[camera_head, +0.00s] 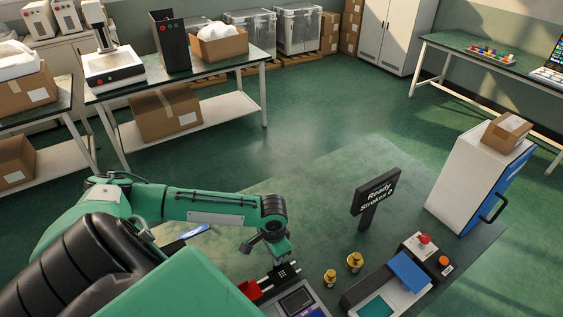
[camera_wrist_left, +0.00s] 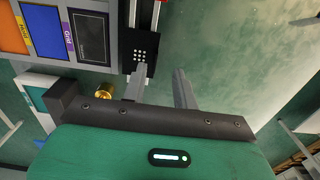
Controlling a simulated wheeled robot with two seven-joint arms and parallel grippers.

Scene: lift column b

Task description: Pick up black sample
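A black block with white dots (camera_head: 287,271) stands at the bottom middle, next to a red part (camera_head: 250,289). It also shows in the left wrist view (camera_wrist_left: 143,54). A flat dark panel (camera_head: 296,301) lies in a grey tray beside it, also at the top left of the wrist view (camera_wrist_left: 90,35). I cannot tell which of these two is the black sample. My left gripper (camera_head: 268,249) is above and just behind the dotted block. Its fingers (camera_wrist_left: 162,80) are apart with nothing seen held; one overlaps the block in the wrist view. My right gripper is not seen.
Two brass knobs (camera_head: 342,269) stand right of the tray. A machine with a blue flap (camera_head: 409,271) and red button (camera_head: 424,239) is further right, a black sign (camera_head: 376,195) behind. A white cabinet (camera_head: 478,180) stands at right. Open floor lies beyond.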

